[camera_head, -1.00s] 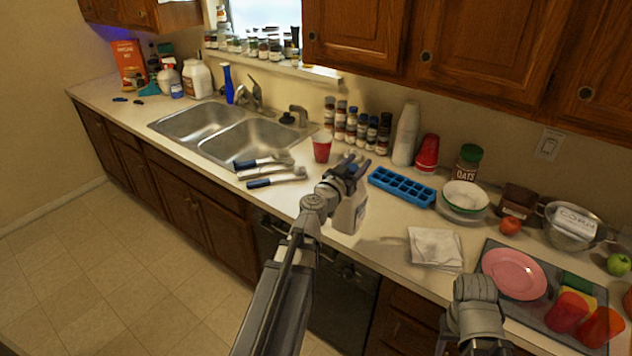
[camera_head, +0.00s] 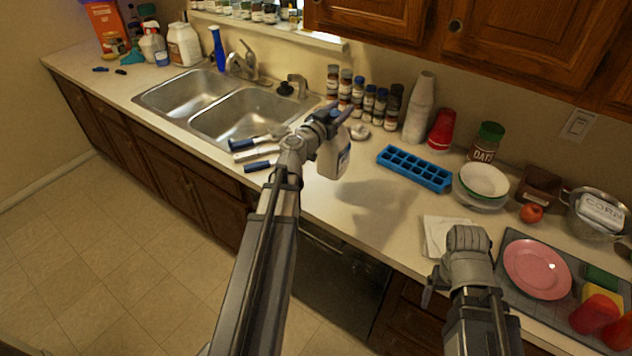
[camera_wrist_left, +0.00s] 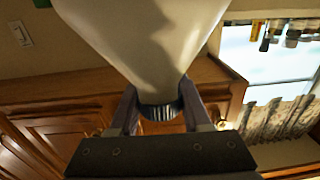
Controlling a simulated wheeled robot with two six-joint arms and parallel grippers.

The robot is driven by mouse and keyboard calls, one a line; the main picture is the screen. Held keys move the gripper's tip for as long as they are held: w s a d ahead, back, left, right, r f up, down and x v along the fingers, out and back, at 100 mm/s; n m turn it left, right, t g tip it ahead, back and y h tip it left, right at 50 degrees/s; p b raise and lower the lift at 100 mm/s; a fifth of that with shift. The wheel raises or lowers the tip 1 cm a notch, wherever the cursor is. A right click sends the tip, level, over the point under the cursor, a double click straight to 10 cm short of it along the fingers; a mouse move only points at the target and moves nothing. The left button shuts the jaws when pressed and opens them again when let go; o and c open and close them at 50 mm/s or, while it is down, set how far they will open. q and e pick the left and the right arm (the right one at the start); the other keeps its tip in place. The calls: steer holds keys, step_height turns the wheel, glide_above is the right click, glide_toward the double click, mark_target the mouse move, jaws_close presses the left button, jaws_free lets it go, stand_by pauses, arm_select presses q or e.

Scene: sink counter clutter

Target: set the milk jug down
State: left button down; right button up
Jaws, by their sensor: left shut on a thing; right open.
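The milk jug (camera_head: 333,160) is whitish with a blue mark on its side, and hangs roughly upright above the counter beside the sink. My left gripper (camera_head: 333,118) is shut on the neck of the jug. In the left wrist view the jug's body (camera_wrist_left: 150,35) fills the top middle, and its dark ridged cap (camera_wrist_left: 160,109) sits between the two fingers. A shadow lies on the counter to the right of the jug, apart from its base. My right gripper (camera_head: 462,250) is empty near the front edge; its fingers are mostly hidden.
Blue-handled brushes (camera_head: 262,148) lie left of the jug, by the sink (camera_head: 240,115). Spice jars (camera_head: 370,102) stand behind. The counter (camera_head: 365,215) between jug and napkin is clear.

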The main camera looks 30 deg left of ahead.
arm_select(q)
steer(key=w+a+h, duration=0.1)
steer(key=w+a, duration=0.1)
steer(key=a, duration=0.5)
steer(key=f+b, duration=0.6)
steer(key=shift+s+d, duration=0.2)
steer(key=shift+d, duration=0.05)
step_height(320, 180, down, 4)
steer(key=b, duration=0.3)
steer(key=shift+r+b, duration=0.2)
steer(key=shift+b, duration=0.15)
